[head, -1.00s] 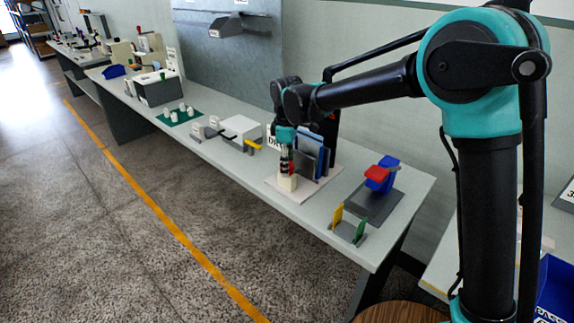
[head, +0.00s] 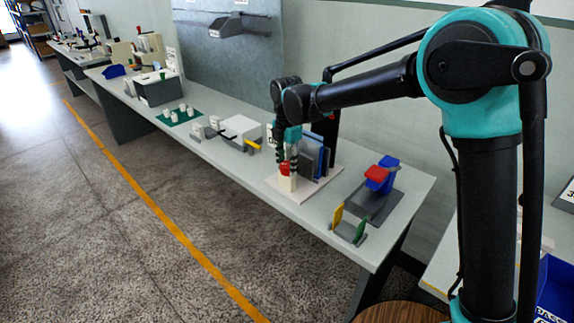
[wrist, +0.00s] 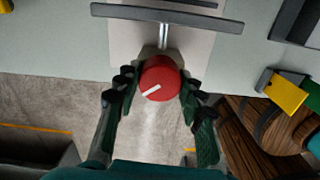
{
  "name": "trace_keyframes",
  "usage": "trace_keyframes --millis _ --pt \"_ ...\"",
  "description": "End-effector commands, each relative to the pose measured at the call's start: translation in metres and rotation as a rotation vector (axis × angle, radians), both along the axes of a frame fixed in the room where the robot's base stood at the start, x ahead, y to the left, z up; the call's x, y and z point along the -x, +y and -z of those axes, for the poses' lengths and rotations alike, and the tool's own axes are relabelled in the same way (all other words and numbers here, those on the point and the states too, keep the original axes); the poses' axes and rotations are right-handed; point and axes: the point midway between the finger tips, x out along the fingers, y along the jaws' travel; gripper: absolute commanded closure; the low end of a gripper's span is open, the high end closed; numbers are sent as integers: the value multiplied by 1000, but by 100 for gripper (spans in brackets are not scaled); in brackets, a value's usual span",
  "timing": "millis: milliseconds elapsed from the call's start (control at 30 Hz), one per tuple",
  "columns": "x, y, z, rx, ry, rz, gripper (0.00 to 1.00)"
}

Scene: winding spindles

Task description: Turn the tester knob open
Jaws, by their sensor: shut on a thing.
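The tester knob (wrist: 160,75) is round and red with a white pointer line, which runs toward the lower left in the wrist view. In the head view the red knob (head: 284,169) sits on a cream block (head: 287,183) at the front of the tester's pale base plate (head: 309,188). My gripper (wrist: 159,82) has one dark finger on each side of the knob and is shut on it. In the head view my gripper (head: 286,160) comes down from above, its fingers partly covering the knob.
Dark and blue upright plates (head: 315,155) stand close behind the knob. A grey fixture with a red and blue part (head: 378,176) is to the right. Yellow (head: 337,216) and green (head: 360,229) tabs stand near the bench edge. A white box (head: 240,127) is to the left.

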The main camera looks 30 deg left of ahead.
Motion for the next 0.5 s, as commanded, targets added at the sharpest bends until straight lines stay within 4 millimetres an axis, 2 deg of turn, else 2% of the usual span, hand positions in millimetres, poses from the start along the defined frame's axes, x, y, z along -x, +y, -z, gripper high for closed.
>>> trace_keyframes --millis 500 --pt "-1 1 0 -2 -2 -487 90"
